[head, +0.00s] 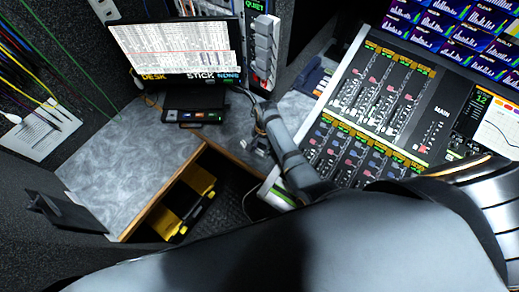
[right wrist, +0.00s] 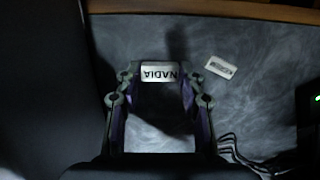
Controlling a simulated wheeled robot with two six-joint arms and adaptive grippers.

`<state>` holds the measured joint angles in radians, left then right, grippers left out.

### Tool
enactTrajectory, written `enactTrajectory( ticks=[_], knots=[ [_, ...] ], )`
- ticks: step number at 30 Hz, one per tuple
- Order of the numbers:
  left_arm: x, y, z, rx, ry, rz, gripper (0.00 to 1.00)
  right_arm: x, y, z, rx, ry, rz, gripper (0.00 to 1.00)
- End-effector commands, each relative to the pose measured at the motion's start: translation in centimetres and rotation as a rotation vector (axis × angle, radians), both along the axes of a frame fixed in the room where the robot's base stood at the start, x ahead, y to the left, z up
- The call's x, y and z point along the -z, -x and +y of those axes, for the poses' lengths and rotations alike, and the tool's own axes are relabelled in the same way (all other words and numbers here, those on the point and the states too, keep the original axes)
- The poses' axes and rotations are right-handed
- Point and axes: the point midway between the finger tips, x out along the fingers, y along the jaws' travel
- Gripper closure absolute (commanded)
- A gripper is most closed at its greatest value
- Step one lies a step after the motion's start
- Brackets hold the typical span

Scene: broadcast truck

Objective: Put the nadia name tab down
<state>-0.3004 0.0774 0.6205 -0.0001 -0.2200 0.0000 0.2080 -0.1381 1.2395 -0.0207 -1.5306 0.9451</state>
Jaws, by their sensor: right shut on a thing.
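The nadia name tab (right wrist: 158,72) is a small white plate with dark letters. They read upside down in the right wrist view. My right gripper (right wrist: 157,77) is shut on it, with a fingertip at each end of the tab. Grey marbled desktop lies beneath; I cannot tell whether the tab touches it. In the head view my right gripper (head: 250,144) is small, near the desk's inner edge, and the tab cannot be made out there. My left gripper is not in view.
A second white tab (right wrist: 220,67) lies on the desktop right of the gripper. Black cables (right wrist: 238,152) lie at lower right. A mixing console (head: 365,100) is at right. A yellow-black case (head: 187,203) sits below the desk.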

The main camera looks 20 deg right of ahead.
Motion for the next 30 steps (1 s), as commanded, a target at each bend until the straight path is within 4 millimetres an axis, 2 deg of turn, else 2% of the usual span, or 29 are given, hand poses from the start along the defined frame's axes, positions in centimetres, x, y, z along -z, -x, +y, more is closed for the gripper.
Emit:
enactTrajectory(
  ticks=[1, 4, 15, 16, 21, 30],
  knots=[
    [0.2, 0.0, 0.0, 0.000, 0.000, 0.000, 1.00, 1.0, 0.0, 0.0, 0.000, 0.001, 0.003, 0.79],
    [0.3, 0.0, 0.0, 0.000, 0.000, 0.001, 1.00, 2.2, -0.1, -0.1, 0.000, 0.001, 0.000, 0.79],
    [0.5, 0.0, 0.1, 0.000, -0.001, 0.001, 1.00, 2.7, 0.0, 0.0, 0.000, 0.001, -0.001, 0.79],
    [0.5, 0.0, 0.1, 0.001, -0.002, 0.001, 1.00, 2.7, 0.0, 0.0, 0.000, 0.001, -0.001, 0.60],
    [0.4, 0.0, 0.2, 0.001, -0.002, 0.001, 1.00, 2.6, 0.0, 0.0, 0.000, 0.001, -0.001, 0.39],
    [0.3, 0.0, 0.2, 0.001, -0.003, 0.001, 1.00, 2.4, -0.1, 0.0, 0.000, 0.000, -0.001, 0.39]
  ],
)
